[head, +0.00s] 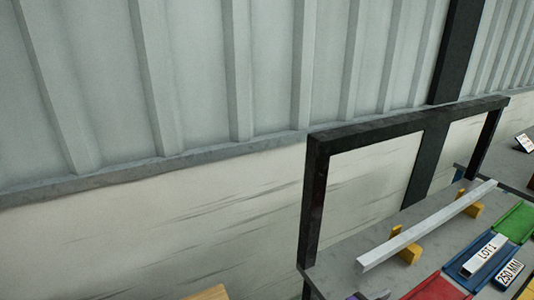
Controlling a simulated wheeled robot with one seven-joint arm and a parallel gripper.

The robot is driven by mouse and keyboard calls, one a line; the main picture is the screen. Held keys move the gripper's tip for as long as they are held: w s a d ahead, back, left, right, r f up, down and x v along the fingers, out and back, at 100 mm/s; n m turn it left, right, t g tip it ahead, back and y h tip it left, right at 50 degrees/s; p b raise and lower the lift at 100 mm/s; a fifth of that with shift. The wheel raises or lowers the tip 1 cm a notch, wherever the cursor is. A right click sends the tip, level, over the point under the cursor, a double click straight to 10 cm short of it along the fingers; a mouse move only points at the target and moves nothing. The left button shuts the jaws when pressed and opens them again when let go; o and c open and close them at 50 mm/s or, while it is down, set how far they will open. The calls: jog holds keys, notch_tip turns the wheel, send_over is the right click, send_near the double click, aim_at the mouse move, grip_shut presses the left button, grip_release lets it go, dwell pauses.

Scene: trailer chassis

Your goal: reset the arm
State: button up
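My arm and my gripper are not in the head view. I cannot see whether the gripper is open or shut, or where it is.
A grey workbench (345,272) with a black upright frame (317,195) stands at the lower right. A pale metal bar (430,226) lies across yellow supports (407,250) on it. Red, blue (469,270) and green (515,222) trays and label plates (483,254) lie in front. A corrugated wall (190,75) fills the back.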

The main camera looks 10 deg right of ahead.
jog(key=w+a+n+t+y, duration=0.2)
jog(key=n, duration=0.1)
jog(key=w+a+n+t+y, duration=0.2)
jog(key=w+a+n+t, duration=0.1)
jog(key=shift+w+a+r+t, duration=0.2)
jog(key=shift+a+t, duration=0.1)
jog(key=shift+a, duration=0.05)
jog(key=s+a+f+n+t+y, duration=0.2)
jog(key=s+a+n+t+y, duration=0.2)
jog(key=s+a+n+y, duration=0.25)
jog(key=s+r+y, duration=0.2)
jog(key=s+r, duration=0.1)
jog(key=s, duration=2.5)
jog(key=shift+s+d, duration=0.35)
